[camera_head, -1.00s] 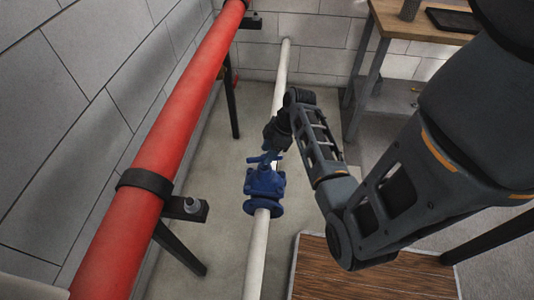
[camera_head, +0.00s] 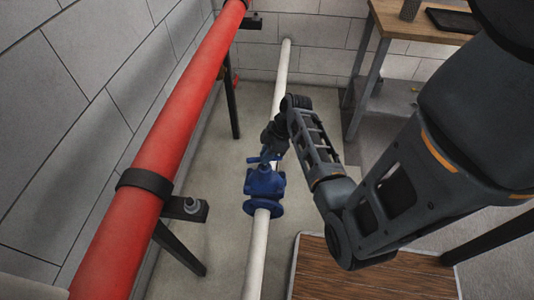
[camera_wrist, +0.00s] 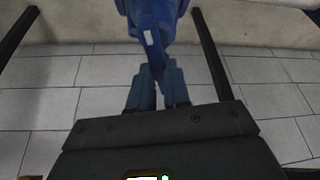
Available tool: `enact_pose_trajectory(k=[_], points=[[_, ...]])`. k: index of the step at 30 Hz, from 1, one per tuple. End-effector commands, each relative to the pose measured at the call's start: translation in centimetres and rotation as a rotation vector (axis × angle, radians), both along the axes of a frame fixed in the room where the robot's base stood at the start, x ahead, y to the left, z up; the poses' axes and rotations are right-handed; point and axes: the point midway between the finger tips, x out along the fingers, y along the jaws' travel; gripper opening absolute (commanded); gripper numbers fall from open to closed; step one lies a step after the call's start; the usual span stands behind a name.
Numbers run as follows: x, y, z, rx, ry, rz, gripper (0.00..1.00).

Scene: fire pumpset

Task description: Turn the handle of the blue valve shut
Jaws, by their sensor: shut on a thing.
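The blue valve (camera_head: 263,190) sits on the white pipe in the lower middle of the head view, with its handle (camera_head: 262,158) on top. My gripper (camera_head: 271,150) is at the handle, on its far right side. In the wrist view the blue valve (camera_wrist: 152,22) fills the top middle. The handle reaches down between the two fingers of my gripper (camera_wrist: 157,85), which are shut on it. The fingertips and the gripped part of the handle are partly hidden in the head view.
A thick red pipe (camera_head: 160,165) on dark brackets runs along the left wall. The white pipe (camera_head: 257,255) runs along the floor. A wooden bench (camera_head: 400,20) stands at the back right. A brown slatted platform (camera_head: 340,275) lies at the lower right.

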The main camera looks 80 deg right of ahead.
Motion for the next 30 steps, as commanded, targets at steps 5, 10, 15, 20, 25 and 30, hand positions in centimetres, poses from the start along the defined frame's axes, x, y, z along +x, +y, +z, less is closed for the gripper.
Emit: enact_pose_trajectory(k=[5, 10, 15, 20, 25, 30], points=[[-0.01, 0.08, 0.04, 0.001, 0.0, -0.006, 0.0], [0.02, 0.28, 0.29, 0.002, 0.002, -0.115, 0.0], [-0.03, 0.26, 0.15, 0.002, 0.003, -0.236, 0.0], [-0.03, 0.2, 0.02, 0.002, 0.0, -0.271, 0.0], [-0.04, 0.19, -0.01, 0.002, 0.0, -0.271, 0.0], [-0.05, 0.18, -0.01, 0.002, 0.0, -0.27, 0.3]])
